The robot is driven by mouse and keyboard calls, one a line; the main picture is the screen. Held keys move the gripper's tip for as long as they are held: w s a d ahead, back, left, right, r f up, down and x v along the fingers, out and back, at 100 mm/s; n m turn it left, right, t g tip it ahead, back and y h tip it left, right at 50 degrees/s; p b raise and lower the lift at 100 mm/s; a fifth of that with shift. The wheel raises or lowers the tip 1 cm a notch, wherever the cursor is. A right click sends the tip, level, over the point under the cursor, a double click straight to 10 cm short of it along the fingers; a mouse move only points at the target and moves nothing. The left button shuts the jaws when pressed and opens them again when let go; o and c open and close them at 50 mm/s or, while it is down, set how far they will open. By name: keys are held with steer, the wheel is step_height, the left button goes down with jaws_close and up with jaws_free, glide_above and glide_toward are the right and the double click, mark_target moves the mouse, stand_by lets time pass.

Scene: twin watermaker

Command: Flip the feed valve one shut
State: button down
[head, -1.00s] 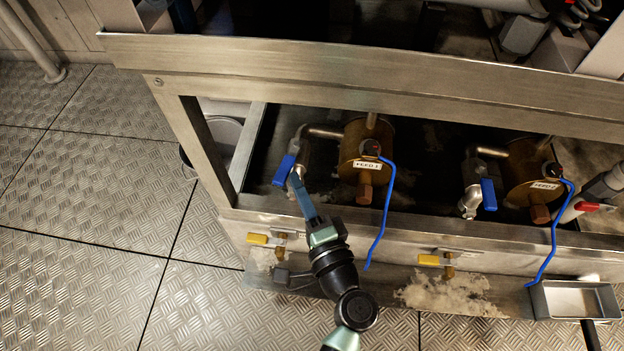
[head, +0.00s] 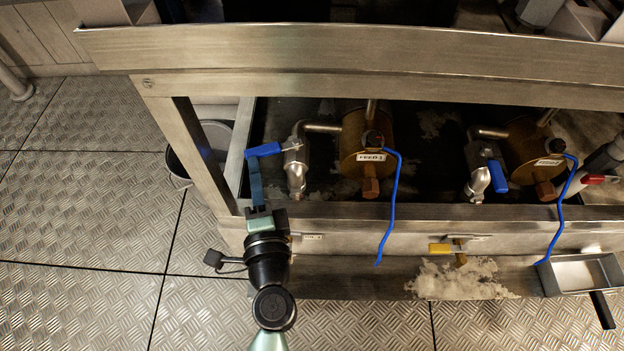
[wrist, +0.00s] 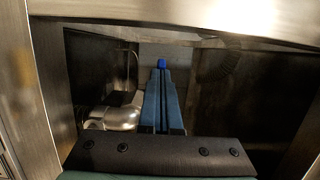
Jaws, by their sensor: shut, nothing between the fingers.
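The feed valve one is a steel valve body (head: 295,165) left of the brass housing labelled FEED 1 (head: 367,150). Its blue lever (head: 263,149) sticks out sideways to the left, across the pipe. My gripper (head: 254,162) is shut and empty, its blue fingers reaching up just under the lever's left part. In the wrist view my shut fingers (wrist: 162,75) point at the lever's blue end (wrist: 161,63), and the valve body (wrist: 118,112) shows at their left. I cannot tell whether the fingertips touch the lever.
A second valve with a blue lever (head: 497,176) hangs down at the right. A steel frame post (head: 195,150) stands close left of my arm, and the lower rail (head: 420,212) runs beneath. Blue tubes (head: 391,205) hang over it. A yellow-handled valve (head: 441,249) sits below.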

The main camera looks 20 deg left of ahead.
steer(key=w+a, duration=0.2)
steer(key=a, duration=0.1)
stand_by(0.4)
steer(key=shift+w+a+r, duration=0.1)
steer(key=shift+a, duration=0.15)
stand_by(0.5)
steer(key=b+v, duration=0.2)
steer(key=v, duration=1.1)
steer(key=shift+d, duration=0.3)
